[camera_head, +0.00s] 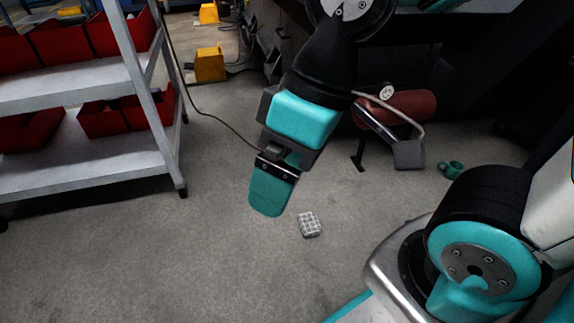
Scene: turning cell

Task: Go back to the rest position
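My gripper (269,195) hangs in the middle of the view, pointing down over the grey floor, with teal and black parts. One broad teal finger shows; the other finger is hidden behind it or edge-on, so I cannot tell whether it is open or shut. I see nothing held in it. My arm comes down from the top of the view, and a large teal and black joint of mine fills the lower right.
A shelf rack (85,168) with red bins (101,119) stands at the left. A small light-grey gridded block (309,224) appears just right of my gripper. A red cylinder (408,106) and a teal cup (451,169) are at the right. A yellow object (210,64) stands behind. The lower-left floor is clear.

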